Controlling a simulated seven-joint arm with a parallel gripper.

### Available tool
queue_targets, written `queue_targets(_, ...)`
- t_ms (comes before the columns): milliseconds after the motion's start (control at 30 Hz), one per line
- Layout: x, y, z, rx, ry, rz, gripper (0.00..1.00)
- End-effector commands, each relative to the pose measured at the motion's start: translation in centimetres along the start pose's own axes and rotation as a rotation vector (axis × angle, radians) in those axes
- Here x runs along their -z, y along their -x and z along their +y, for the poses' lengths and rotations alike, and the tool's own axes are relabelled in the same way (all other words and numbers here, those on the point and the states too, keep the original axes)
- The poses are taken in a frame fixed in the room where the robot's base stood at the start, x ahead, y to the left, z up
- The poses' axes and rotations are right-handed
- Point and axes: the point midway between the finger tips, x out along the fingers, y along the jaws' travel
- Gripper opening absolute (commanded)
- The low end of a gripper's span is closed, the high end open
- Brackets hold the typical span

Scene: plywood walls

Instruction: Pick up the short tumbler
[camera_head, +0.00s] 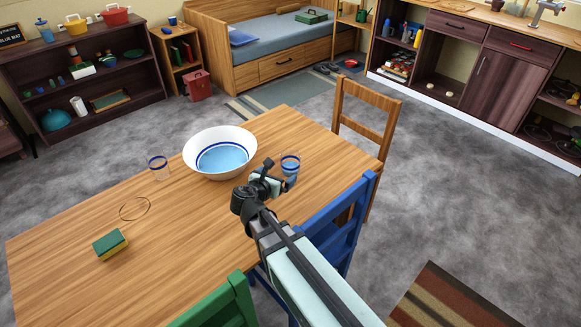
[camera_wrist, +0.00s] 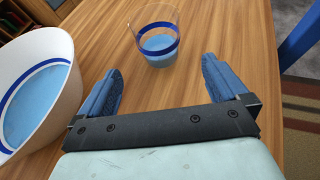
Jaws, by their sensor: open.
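A clear tumbler with a blue band and blue bottom (camera_head: 290,162) stands upright on the wooden table, right of the large bowl. It also shows in the wrist view (camera_wrist: 158,44), just beyond my fingertips and roughly between their lines. A second clear glass with a blue band (camera_head: 159,168) stands left of the bowl. I cannot tell for sure from these views which one is shorter. My gripper (camera_head: 280,174) is open and empty, close to the right tumbler. In the wrist view its two blue fingers (camera_wrist: 163,72) are spread wide, with bare tabletop between them.
The white bowl with a blue ring and blue inside (camera_head: 223,136) stands close to my gripper's left. A green and yellow sponge (camera_head: 110,244) and a dark thin ring (camera_head: 135,208) lie on the table (camera_head: 60,230). Blue (camera_head: 338,225), green and wooden chairs stand at its edges.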

Motion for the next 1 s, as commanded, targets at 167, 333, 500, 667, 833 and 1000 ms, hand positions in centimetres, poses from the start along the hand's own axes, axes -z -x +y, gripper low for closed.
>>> queue_targets(167, 0.0, -3.4, 0.1, 0.004, -0.001, 0.0, 1.0)
queue_targets(333, -0.1, -5.3, 0.1, 0.003, -0.001, -0.001, 1.0)
queue_targets(500, -0.1, -6.0, 0.0, 0.002, -0.001, -0.001, 1.0)
queue_targets(667, -0.1, -6.8, 0.1, 0.002, -0.001, -0.001, 1.0)
queue_targets(833, -0.1, -8.8, 0.2, 0.003, -0.001, -0.001, 1.0)
queue_targets(1000, -0.1, -10.9, 0.2, 0.003, -0.001, -0.001, 1.0)
